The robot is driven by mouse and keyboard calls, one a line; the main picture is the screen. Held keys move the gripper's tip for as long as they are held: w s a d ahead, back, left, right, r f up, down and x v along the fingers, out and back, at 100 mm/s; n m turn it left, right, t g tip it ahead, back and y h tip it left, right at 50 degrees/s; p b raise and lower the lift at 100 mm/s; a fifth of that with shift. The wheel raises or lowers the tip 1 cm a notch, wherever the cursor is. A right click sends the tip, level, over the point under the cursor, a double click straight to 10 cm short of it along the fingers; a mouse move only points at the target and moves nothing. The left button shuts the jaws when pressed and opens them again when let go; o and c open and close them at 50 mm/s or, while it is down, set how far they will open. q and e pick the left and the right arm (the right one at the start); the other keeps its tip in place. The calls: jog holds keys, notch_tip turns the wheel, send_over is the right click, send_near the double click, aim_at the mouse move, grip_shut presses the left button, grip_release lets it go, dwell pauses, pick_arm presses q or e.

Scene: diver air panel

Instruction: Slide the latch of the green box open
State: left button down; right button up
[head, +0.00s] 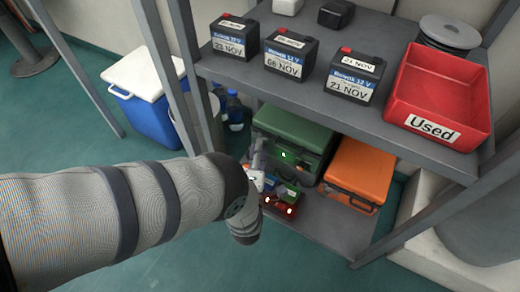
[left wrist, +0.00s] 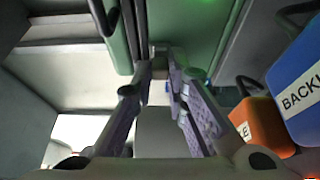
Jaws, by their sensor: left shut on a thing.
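The green box (head: 292,135) stands on the lower shelf, with a small green light on its front. In the left wrist view its green face (left wrist: 195,25) fills the top. My left gripper (head: 260,152) is at the left part of the box's front. In the left wrist view its two fingers (left wrist: 158,62) come together at the green box, shut on a small part there that looks like the latch. The fingertips mostly hide this part, so I cannot tell how far the latch has slid. My right gripper is not in view.
An orange box (head: 358,170) stands right of the green box. A small red item with lights (head: 282,206) sits in front. The upper shelf (head: 310,100) overhangs, carrying batteries and a red "Used" tray (head: 438,92). A grey post (head: 183,60) stands close to my left arm.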

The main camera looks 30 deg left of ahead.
pick_arm(q)
jog(key=c, duration=1.6)
grip_release()
jog(key=shift+d, duration=0.2)
jog(key=v, duration=1.2)
jog(key=shift+a, duration=0.1)
